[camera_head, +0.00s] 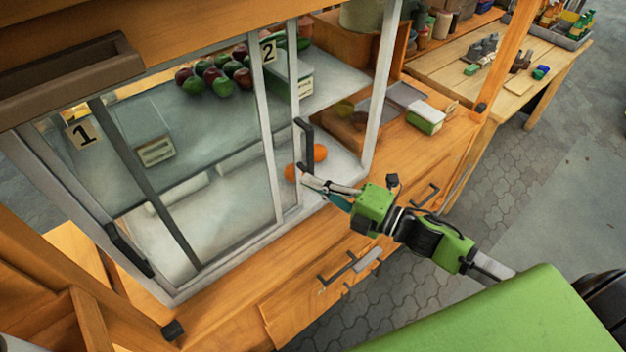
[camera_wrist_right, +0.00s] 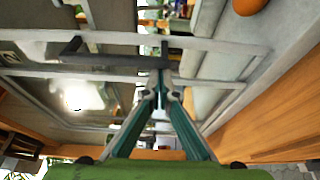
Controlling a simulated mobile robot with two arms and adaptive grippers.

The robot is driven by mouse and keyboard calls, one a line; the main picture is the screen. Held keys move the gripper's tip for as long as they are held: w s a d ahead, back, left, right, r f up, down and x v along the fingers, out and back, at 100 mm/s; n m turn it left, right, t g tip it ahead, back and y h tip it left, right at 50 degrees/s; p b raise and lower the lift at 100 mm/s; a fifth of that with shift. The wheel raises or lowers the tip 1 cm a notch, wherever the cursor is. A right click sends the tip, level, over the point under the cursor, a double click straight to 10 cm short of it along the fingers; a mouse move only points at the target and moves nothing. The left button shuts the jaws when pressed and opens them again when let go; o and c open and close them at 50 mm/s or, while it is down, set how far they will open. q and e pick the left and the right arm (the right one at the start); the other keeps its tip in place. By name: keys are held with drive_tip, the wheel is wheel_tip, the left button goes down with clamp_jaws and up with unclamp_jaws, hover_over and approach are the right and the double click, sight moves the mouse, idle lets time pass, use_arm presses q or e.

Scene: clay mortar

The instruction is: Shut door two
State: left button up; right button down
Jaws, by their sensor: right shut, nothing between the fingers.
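Door two (camera_head: 293,100) is a glass sliding door with a pale frame, near the "2" label (camera_head: 268,51). It stands partly open, with a gap between its right edge and the cabinet's right post (camera_head: 380,95). Its dark handle (camera_head: 304,133) is on the right edge; a dark handle bar also shows in the right wrist view (camera_wrist_right: 110,59). My right gripper (camera_head: 304,181) is shut and empty, just below the handle; its fingertips (camera_wrist_right: 161,76) are close to the bar's end. I cannot tell if they touch. My left gripper is not in view.
Door one with its "1" label (camera_head: 83,132) and dark handle (camera_head: 130,250) is at the left. An orange fruit (camera_head: 320,152) lies inside, near the gap and gripper. A wooden counter (camera_head: 240,290) runs in front.

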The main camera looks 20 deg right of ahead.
drive_tip(key=w+d+b, duration=0.4)
drive_tip(key=d+b, duration=0.1)
drive_tip(key=d, duration=0.5)
drive_tip(key=w+d+b, duration=0.4)
drive_tip(key=d+b, duration=0.1)
drive_tip(key=d, duration=0.6)
drive_tip(key=shift+d+r, duration=0.15)
drive_tip(key=shift+d, duration=0.1)
